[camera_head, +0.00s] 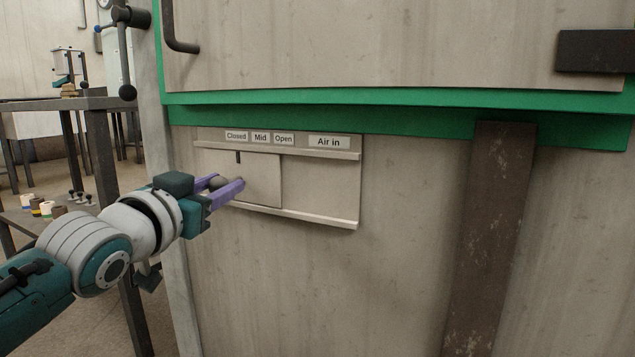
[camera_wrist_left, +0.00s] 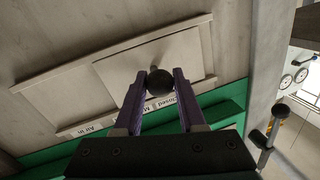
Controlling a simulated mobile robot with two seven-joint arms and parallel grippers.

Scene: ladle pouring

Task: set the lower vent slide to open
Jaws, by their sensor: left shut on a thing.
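The lower vent slide (camera_head: 262,182) is a pale metal plate in a two-rail frame on the front panel. Its dark pointer mark stands under the "Closed" label (camera_head: 237,135), left of the "Mid" (camera_head: 260,137) and "Open" (camera_head: 284,139) labels. My left gripper (camera_head: 228,186) is shut on the slide's dark round knob (camera_head: 218,183). In the left wrist view the knob (camera_wrist_left: 160,82) sits between the purple fingertips (camera_wrist_left: 160,80), with the slide plate (camera_wrist_left: 190,50) behind it. My right gripper is in neither view.
An "Air in" label (camera_head: 328,142) marks the frame. The frame is bare right of the plate. A green ledge (camera_head: 400,115) runs above, and a rusty upright bar (camera_head: 490,230) stands to the right. A table (camera_head: 60,103) is at the left.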

